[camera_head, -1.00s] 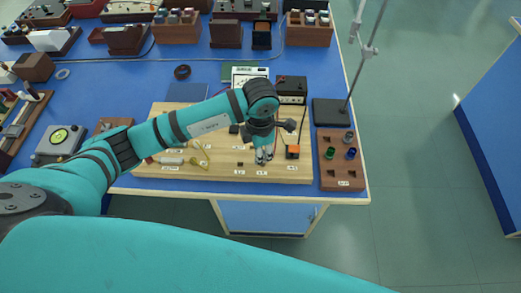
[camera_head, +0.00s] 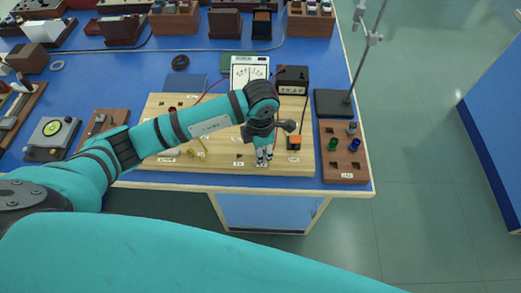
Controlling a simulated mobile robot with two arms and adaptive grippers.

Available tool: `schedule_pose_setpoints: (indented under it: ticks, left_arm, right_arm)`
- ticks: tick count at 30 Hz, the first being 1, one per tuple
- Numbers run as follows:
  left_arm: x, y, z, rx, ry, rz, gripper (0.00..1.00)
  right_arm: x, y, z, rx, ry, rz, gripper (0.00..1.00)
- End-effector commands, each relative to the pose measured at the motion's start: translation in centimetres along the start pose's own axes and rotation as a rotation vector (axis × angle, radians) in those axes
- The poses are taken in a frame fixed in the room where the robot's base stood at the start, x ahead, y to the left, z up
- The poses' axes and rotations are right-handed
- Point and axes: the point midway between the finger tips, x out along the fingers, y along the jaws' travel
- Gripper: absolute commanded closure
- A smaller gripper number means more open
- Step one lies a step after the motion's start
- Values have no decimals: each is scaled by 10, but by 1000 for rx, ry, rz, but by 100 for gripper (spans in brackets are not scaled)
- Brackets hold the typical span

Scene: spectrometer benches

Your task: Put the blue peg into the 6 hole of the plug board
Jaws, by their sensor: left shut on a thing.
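A blue peg (camera_head: 354,145) stands in the brown wooden block at the right end of the table. A green peg (camera_head: 332,144) and a grey one (camera_head: 351,127) stand in the same block (camera_head: 342,161). A pale wooden board (camera_head: 216,166) with small labels lies left of it; I cannot read the labels or tell which is the 6 hole. My left gripper (camera_head: 264,156) points down over the front of the pale board. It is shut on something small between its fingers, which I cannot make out. My right gripper is not in view.
A black and orange part (camera_head: 294,143) stands on the board just right of my gripper. A stand with a metal rod (camera_head: 352,85) rises behind the brown block. A black box (camera_head: 292,80) and a white card (camera_head: 250,71) stand behind the board.

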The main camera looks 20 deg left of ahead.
Motion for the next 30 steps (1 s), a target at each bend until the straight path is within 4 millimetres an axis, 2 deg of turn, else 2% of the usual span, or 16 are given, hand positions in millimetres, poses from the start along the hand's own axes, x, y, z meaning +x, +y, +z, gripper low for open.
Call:
schedule_pose_setpoints:
  ticks: [4,5,11,18,22,26,30]
  left_arm:
    - [0,0,0,0,0,0,100]
    - [0,0,0,0,0,0,78]
    - [0,0,0,0,0,0,54]
    - [-1,0,0,0,0,0,54]
    - [-9,1,0,0,-1,1,54]
    - [-30,1,1,1,-3,4,54]
    - [-61,1,1,2,-3,4,54]
  right_arm:
    - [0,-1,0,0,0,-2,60]
    - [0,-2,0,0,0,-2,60]
    - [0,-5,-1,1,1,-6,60]
    - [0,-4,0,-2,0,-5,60]
    - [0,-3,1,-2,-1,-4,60]
    - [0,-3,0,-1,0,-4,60]
    - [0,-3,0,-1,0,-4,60]
